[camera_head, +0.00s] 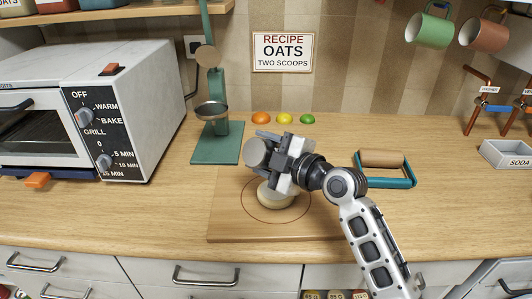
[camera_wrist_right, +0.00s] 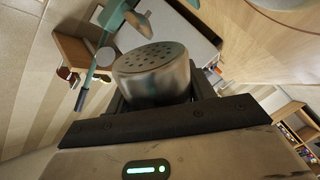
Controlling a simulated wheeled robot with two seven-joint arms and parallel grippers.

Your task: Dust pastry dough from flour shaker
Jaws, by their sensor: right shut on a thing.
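My right gripper (camera_head: 284,157) is shut on the flour shaker (camera_head: 258,154), a grey metal cylinder held on its side above the board. In the right wrist view the shaker (camera_wrist_right: 153,73) shows its perforated top, between the fingers. The pale round pastry dough (camera_head: 276,195) lies below the gripper on the wooden board (camera_head: 228,226), inside a drawn circle. The gripper hides part of the dough. Whether flour is falling cannot be seen. My left gripper is not in view.
A rolling pin (camera_head: 382,159) rests on a teal stand to the right. A green scale (camera_head: 216,143) stands behind left, beside the white oven (camera_head: 112,112). Orange, yellow and green buttons (camera_head: 284,118) sit at the back. The counter front right (camera_head: 450,215) is clear.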

